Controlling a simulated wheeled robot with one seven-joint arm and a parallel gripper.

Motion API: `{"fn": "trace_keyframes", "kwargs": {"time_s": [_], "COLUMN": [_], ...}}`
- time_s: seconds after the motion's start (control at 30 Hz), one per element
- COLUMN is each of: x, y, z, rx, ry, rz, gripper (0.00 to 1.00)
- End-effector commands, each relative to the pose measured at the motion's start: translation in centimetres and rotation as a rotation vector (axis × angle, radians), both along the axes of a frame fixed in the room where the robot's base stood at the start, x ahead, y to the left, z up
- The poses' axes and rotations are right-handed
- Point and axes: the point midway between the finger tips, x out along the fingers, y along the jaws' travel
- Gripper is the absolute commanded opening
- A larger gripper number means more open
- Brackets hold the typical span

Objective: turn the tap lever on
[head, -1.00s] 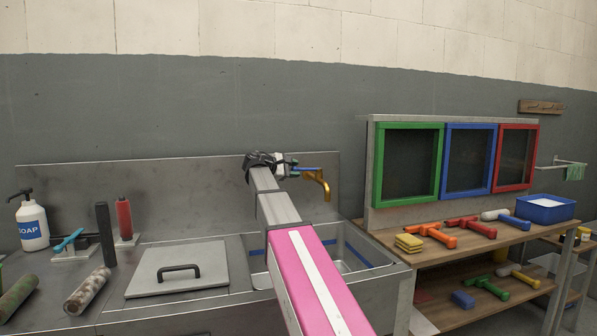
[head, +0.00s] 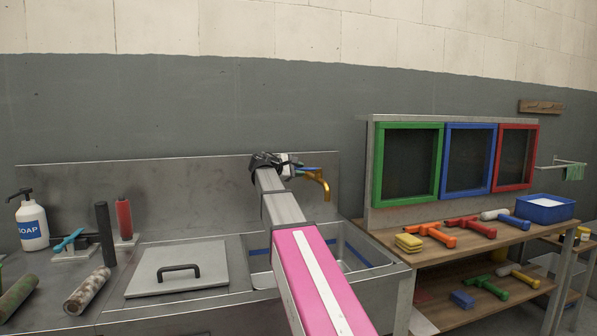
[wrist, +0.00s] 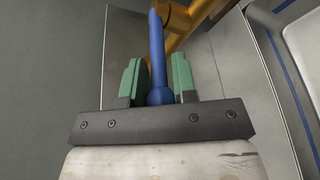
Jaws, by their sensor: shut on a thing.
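The brass tap (head: 323,183) stands at the back of the sink, its spout curving down over the basin. Its blue lever (head: 310,168) points out at the top, and my gripper (head: 298,167) is at the lever. In the wrist view the blue lever (wrist: 156,48) runs up between the two green fingers of my gripper (wrist: 157,72), which is shut on it. The tap's brass body (wrist: 178,20) shows behind the lever's far end. My arm hides part of the sink and the tap's base in the head view.
The steel sink basin (head: 357,240) lies below the tap, with a lidded panel (head: 178,270) to its left. A wooden shelf unit (head: 470,245) with squeegees and framed screens is on the right.

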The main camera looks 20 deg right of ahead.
Motion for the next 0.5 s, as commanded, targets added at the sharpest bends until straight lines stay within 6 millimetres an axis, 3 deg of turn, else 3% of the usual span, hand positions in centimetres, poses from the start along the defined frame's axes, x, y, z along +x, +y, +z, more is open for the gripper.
{"fn": "trace_keyframes", "kwargs": {"time_s": [0.5], "x": [-3.4], "y": [-0.6], "z": [0.0], "rx": [-0.003], "ry": [-0.004], "rz": [0.335], "gripper": [0.0]}}
